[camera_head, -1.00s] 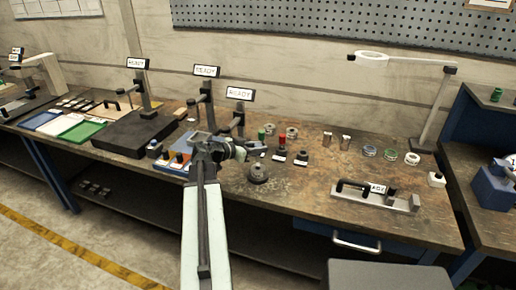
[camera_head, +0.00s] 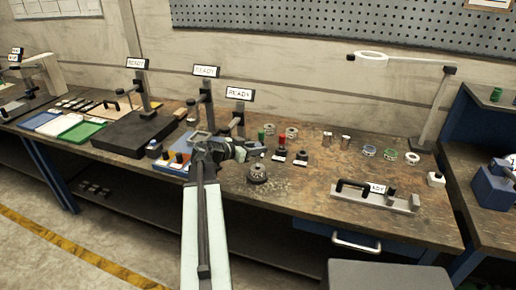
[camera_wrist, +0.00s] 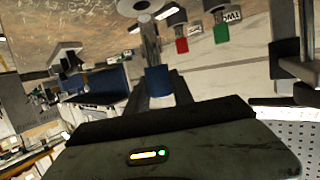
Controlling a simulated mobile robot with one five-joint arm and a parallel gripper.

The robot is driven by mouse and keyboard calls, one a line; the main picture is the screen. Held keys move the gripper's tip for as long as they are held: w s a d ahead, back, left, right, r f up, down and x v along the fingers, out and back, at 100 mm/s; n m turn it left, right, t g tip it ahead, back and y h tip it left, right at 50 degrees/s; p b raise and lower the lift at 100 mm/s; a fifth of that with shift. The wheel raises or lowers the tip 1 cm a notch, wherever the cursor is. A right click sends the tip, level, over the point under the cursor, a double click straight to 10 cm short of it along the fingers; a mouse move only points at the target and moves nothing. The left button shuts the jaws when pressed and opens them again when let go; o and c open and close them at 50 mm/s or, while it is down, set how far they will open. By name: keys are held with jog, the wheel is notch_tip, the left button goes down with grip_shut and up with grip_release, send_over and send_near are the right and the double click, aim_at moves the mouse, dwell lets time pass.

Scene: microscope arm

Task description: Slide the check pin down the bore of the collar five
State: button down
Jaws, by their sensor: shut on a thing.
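My gripper (camera_head: 240,152) is over the front middle of the bench. In the wrist view it is shut on the blue end of a silver pin (camera_wrist: 151,42), which looks like the check pin. The pin points away from the jaws toward a pale round disc (camera_wrist: 137,7) at the top edge. I cannot tell whether the pin touches that disc. In the head view a dark round collar (camera_head: 258,173) lies just right of and in front of my gripper. I cannot read which collar is number five. The pin is too small to tell in the head view.
Green (camera_head: 262,134) and red (camera_head: 282,142) capped gauges stand close right of my gripper. Several rings, including a green one (camera_head: 390,154), lie farther right. A low fixture with a black handle (camera_head: 355,187) sits at the front right. Sign posts stand behind my gripper.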

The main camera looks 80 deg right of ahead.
aim_at(258, 159)
jog(key=shift+f+b, duration=2.85)
jog(key=c, duration=1)
grip_release()
jog(key=shift+r, duration=0.1)
jog(key=p+v, duration=0.2)
jog(key=v, duration=0.5)
jog(key=shift+w+a+r, duration=0.15)
jog(key=shift+w+a, duration=0.1)
jog(key=shift+a, duration=0.05)
